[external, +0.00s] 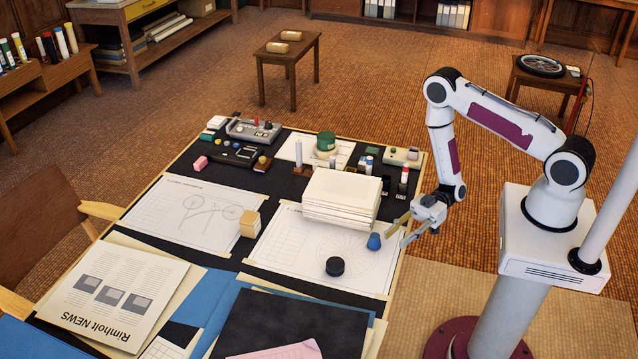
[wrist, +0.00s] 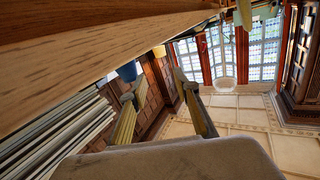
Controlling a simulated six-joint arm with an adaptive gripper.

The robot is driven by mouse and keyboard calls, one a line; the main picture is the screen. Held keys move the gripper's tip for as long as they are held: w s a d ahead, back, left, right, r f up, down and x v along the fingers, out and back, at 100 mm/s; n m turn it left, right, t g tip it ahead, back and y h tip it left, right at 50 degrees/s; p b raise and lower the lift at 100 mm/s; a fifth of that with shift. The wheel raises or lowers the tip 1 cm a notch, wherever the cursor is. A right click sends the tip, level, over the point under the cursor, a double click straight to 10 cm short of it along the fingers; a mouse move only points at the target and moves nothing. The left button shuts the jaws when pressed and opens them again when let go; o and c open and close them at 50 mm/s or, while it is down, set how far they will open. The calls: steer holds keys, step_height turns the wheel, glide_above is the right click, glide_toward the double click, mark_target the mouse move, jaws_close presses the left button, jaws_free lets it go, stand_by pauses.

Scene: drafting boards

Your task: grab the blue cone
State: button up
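The blue cone (external: 374,242) stands on the drawing sheet near the right edge of the drafting table, in front of the paper stack. My gripper (external: 396,239) is just right of the cone, at low height by the table edge, with its fingers spread and nothing seen between them. In the wrist view my gripper (wrist: 152,86) shows two separate fingers. A blue patch, apparently the cone (wrist: 127,71), shows beyond the left fingertip, partly hidden by it and by the wooden edge above. I cannot tell whether a fingertip touches the cone.
A thick stack of white paper (external: 340,196) stands close behind the cone. A black round piece (external: 335,266) lies to its front left. A red-capped marker (external: 404,181) stands farther back. The wooden table edge (wrist: 100,50) runs very close to the wrist camera.

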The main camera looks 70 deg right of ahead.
mark_target(375, 235)
steer(key=d+t, duration=0.1)
steer(key=w+d+t+h, duration=0.1)
steer(key=d, duration=0.1)
steer(key=d+f+m+t, duration=0.1)
steer(key=shift+w+d, duration=0.25)
steer(key=shift+a, duration=0.1)
steer(key=shift+x, duration=1.25)
steer(key=shift+w+f, duration=0.1)
steer(key=shift+w, duration=0.05)
steer(key=shift+x, duration=2.5)
steer(key=shift+w, duration=0.1)
jaws_close()
